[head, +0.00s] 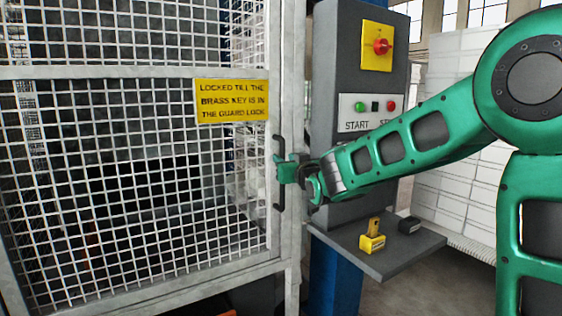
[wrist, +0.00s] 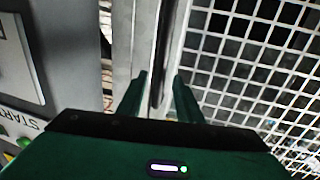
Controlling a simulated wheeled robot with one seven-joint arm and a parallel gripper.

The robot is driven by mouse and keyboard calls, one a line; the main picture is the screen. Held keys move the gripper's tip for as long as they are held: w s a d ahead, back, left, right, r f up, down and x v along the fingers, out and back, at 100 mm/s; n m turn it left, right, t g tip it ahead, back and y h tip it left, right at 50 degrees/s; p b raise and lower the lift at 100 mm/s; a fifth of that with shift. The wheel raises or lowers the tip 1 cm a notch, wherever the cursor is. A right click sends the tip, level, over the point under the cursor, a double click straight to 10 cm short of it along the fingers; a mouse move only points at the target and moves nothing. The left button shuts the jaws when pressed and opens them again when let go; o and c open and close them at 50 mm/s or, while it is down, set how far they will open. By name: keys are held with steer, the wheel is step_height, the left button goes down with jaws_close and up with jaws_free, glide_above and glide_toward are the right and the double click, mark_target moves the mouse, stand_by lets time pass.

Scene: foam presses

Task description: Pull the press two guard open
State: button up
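The press guard (head: 140,190) is a white mesh door in a pale metal frame, and it looks closed against its post. Its dark upright handle (head: 279,190) is at the door's right edge. My gripper (head: 286,168) is at the handle's middle. In the wrist view the handle (wrist: 168,45) runs between my two fingers (wrist: 159,85), with a visible gap on each side. The fingers look open around it; I cannot tell whether either touches it. A yellow sign (head: 231,101) on the guard says it is locked till the brass key is in the guard lock.
A grey control post (head: 335,90) with a red knob on yellow (head: 377,46) and start buttons (head: 376,106) stands right of the guard.

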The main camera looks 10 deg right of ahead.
mark_target(284, 158)
steer(key=w, duration=0.3)
steer(key=shift+a, duration=0.25)
jaws_close()
steer(key=shift+d, duration=0.1)
